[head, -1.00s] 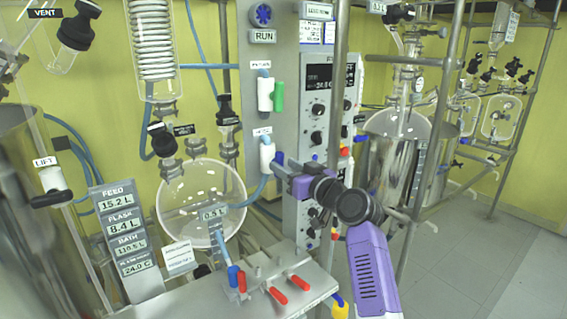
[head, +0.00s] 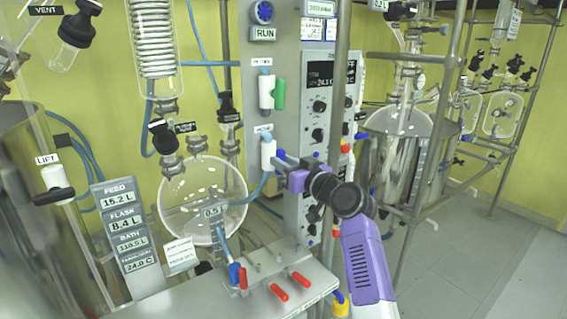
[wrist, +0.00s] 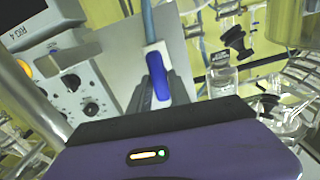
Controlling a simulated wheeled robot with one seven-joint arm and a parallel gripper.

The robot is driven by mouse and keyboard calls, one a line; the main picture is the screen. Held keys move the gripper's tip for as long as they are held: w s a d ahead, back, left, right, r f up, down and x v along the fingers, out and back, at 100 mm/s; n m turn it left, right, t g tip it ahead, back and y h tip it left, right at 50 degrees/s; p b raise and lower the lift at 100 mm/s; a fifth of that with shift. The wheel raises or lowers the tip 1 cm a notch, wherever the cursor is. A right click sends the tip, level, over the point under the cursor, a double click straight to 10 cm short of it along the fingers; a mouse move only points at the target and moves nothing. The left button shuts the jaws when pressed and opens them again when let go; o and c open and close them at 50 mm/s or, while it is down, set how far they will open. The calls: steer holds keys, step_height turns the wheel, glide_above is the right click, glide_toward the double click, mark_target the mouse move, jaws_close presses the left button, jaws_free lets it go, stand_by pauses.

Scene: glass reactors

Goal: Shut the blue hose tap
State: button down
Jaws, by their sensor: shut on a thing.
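The blue hose tap has a white body (head: 268,152) on the grey panel, with a blue hose running down from it. Its blue handle (head: 280,154) is largely hidden by my gripper (head: 284,164) in the head view. In the wrist view the blue handle (wrist: 161,88) lies in front of the white body (wrist: 157,55), roughly in line with the blue hose (wrist: 147,22). My gripper (wrist: 155,96) is shut on this handle, its dark fingers around it. The exact turn of the handle is hard to tell.
A similar white tap with a green handle (head: 279,94) sits just above. A metal pole (head: 338,110) stands close by my gripper. A control box (head: 318,120) is behind it. A round glass flask (head: 185,200) is to the left. A bench with red-handled valves (head: 278,292) is below.

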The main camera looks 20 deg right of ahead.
steer(key=shift+m, duration=0.3)
steer(key=shift+d+f+m+p, duration=0.1)
steer(key=shift+m+p, duration=0.75)
steer(key=shift+m, duration=1.9)
steer(key=shift+d+f+m+p, duration=0.15)
steer(key=shift+m+p, duration=0.75)
steer(key=shift+m, duration=1.8)
steer(key=shift+d+f+m+p, duration=0.1)
steer(key=shift+m+p, duration=0.75)
steer(key=shift+m, duration=1.9)
steer(key=c, duration=1.3)
jaws_free()
